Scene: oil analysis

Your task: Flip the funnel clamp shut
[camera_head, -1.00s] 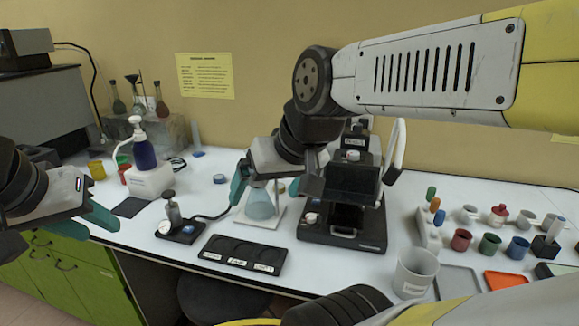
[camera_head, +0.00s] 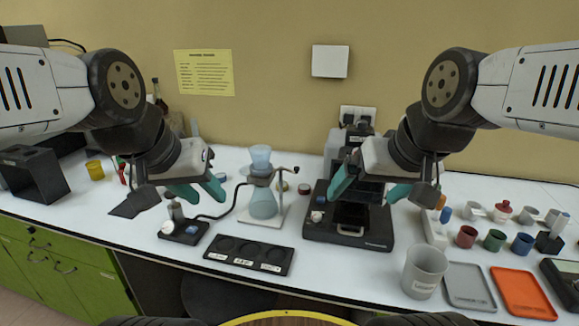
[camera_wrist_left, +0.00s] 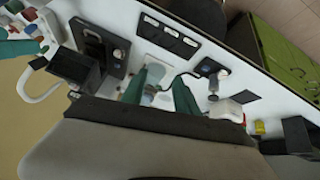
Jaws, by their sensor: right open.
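A pale blue funnel (camera_head: 260,157) sits upright on the conical flask (camera_head: 263,203), which stands on a white base. A dark clamp (camera_head: 284,170) with a thin post is beside the funnel joint on the right; it is too small to tell whether it is open or shut. My left gripper (camera_head: 199,190) is open and empty, left of the flask and above the small pump with a gauge. In the left wrist view its teal fingers (camera_wrist_left: 160,92) are spread apart. My right gripper (camera_head: 370,187) is open and empty, right of the flask, in front of the dark instrument.
The dark instrument (camera_head: 348,228) stands close to the flask's right. A black three-slot tray (camera_head: 248,255) lies in front of the flask. The small pump (camera_head: 183,231) has a hose to the flask. A grey beaker (camera_head: 424,270), grey tray (camera_head: 469,287) and orange tray (camera_head: 522,292) are at right.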

